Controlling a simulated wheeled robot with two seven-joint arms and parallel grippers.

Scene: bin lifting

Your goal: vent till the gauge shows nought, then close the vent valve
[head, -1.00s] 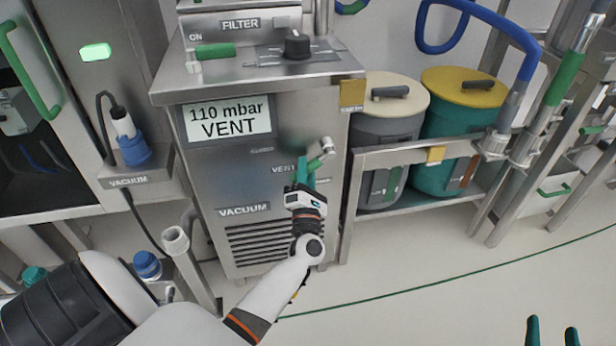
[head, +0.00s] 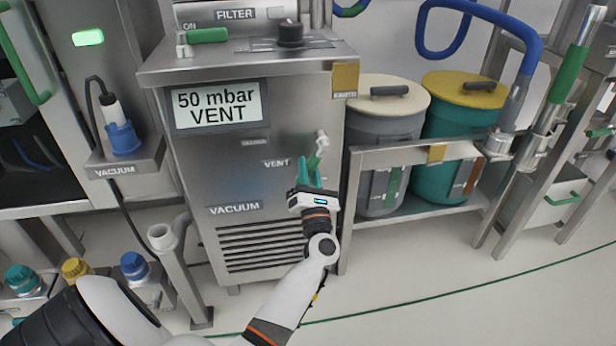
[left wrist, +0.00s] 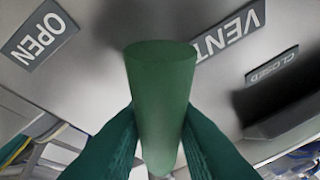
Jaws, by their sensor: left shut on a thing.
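The gauge display (head: 217,104) on the steel vacuum cabinet reads "50 mbar VENT". The vent valve (head: 322,139) is a pale metal fitting on the cabinet front, right of a "VENT" label, with a green handle slanting down and left. My left gripper (head: 309,172) is shut on this green handle from below. In the left wrist view the handle (left wrist: 160,85) stands between the two teal fingers. An "OPEN" plate (left wrist: 38,42) lies left of it, and a "VENT" plate (left wrist: 228,36) and a "CLOSED" plate (left wrist: 272,68) lie right. My right gripper is out of view.
On the cabinet top are a green-handled valve (head: 207,35) and a black knob (head: 290,34). A grey bin (head: 383,130) and a teal bin with yellow lid (head: 445,150) stand on a steel rack (head: 420,150) to the right.

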